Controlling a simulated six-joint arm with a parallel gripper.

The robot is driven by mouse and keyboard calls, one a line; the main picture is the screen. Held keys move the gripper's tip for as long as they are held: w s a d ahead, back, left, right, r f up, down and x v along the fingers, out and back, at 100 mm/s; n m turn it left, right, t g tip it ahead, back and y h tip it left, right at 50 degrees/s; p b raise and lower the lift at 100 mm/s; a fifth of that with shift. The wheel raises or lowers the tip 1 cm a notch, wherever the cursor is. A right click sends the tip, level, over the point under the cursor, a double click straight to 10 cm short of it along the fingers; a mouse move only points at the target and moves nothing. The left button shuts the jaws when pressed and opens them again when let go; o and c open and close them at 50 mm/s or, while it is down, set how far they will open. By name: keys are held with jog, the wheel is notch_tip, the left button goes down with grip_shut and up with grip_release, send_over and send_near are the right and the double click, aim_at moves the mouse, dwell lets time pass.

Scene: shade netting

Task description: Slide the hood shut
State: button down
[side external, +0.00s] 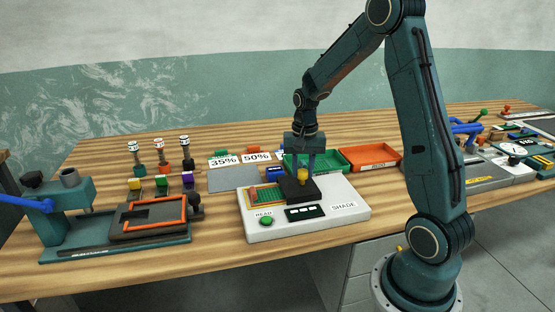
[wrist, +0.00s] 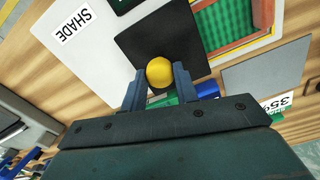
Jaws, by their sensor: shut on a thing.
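The hood is a dark, flat sliding cover (side external: 296,190) on the white device marked SHADE (side external: 340,213). It also shows in the wrist view as a black plate (wrist: 135,45). A round yellow knob (side external: 303,175) stands on the hood. My gripper (wrist: 158,76) is shut on the yellow knob (wrist: 160,71), with one finger on each side. The hood covers the right part of the device's upper area. To its left, a window with green netting in an orange frame (side external: 267,197) lies uncovered. The wrist view shows this green netting (wrist: 225,30) beside the hood.
A grey plate (side external: 232,177) lies behind the device, near cards marked 35% and 50% (side external: 256,157). Green (side external: 312,161) and orange trays (side external: 372,157) stand behind it. A teal press (side external: 75,205) with an orange frame stands at left. Other equipment (side external: 490,165) fills the right.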

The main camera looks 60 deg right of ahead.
aim_at(284, 187)
jog(key=w+a, duration=0.4)
jog(key=shift+w, duration=0.1)
jog(key=c, duration=1.1)
grip_release()
jog(key=shift+o, duration=0.2)
jog(key=shift+r, duration=0.2)
notch_tip(284, 187, up, 14)
jog(key=shift+f, duration=0.25)
